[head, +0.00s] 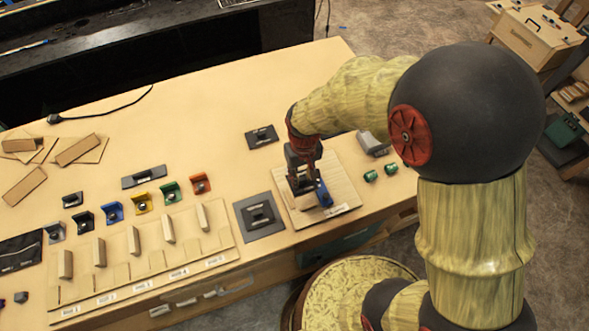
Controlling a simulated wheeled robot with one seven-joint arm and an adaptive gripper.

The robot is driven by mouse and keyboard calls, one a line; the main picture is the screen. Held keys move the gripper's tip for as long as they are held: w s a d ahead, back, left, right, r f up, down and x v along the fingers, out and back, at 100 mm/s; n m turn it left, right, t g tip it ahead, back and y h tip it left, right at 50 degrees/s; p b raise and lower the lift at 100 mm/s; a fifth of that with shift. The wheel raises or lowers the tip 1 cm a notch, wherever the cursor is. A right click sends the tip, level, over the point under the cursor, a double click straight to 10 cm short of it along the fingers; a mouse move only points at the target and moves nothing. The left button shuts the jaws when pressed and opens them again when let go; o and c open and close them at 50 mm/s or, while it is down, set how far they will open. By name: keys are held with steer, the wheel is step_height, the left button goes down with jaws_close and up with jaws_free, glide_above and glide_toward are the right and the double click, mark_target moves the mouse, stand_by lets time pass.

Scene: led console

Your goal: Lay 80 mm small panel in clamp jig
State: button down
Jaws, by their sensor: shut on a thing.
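My gripper (301,178) points down over the clamp jig (345,188), a light wooden board near the table's front edge. It is shut on a small dark piece, which I take to be the small panel (300,188); the fingers hide much of it. The piece is low over the jig, just above or touching a wooden block (304,203); I cannot tell which. A pale label lies at the jig's front edge.
A dark plate with a raised part (259,215) lies left of the jig; another (262,136) lies behind. Green cylinders (371,176) and a grey block (374,144) stand right. A slotted wooden rack (140,262) and coloured brackets (171,191) fill the left front. The table's back middle is clear.

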steer(key=shift+d+f, duration=0.15)
steer(key=shift+d, duration=0.25)
steer(key=shift+f+b, duration=2.4)
steer(key=shift+f, duration=0.85)
steer(key=shift+f+b, duration=0.7)
steer(key=shift+f, duration=0.4)
steer(key=c, duration=1.4)
jaws_free()
step_height(320, 180, up, 12)
steer(key=shift+r, duration=0.1)
